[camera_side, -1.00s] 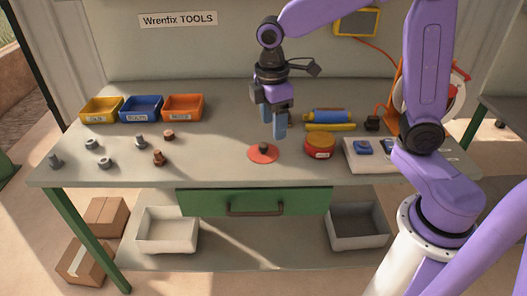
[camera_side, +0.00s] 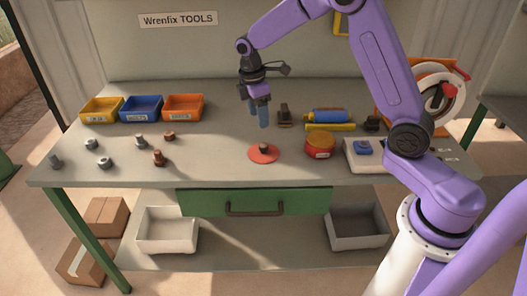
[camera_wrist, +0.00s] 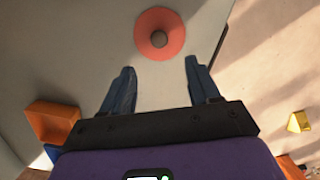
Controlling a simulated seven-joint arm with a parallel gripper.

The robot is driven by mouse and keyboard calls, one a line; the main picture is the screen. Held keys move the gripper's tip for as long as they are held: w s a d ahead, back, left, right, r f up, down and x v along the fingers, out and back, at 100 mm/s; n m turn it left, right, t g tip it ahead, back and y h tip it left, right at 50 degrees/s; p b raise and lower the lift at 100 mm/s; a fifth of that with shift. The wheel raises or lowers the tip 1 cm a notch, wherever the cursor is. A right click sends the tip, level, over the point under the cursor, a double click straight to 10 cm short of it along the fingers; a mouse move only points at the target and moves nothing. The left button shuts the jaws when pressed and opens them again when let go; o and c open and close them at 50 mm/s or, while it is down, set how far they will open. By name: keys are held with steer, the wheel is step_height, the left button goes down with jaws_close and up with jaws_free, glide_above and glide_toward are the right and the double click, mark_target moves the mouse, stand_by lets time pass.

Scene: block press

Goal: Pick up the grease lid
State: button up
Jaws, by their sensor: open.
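The grease lid, seemingly the flat red disc with a dark knob (camera_side: 263,155), lies on the bench near the front edge. In the wrist view the same lid (camera_wrist: 146,47) lies just past the fingertips, roughly centred between them. My gripper (camera_side: 263,125) hangs above and slightly behind the lid, with bare bench showing between. In the wrist view my gripper (camera_wrist: 159,68) has its two blue fingers apart with nothing between them. A red tin with a yellowish top (camera_side: 320,146) stands to the right of the lid.
Yellow (camera_side: 101,110), blue (camera_side: 141,108) and orange (camera_side: 183,107) bins stand at the back left. Several bolts and nuts lie in front of them.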

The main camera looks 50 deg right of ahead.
mark_target(263, 145)
steer(key=f, duration=0.4)
steer(key=d+f, duration=0.1)
steer(key=f, duration=0.7)
steer(key=shift+s+d+f, duration=0.1)
steer(key=shift+s+d, duration=0.1)
steer(key=shift+d, duration=0.05)
steer(key=shift+c, duration=0.2)
steer(key=c, duration=1)
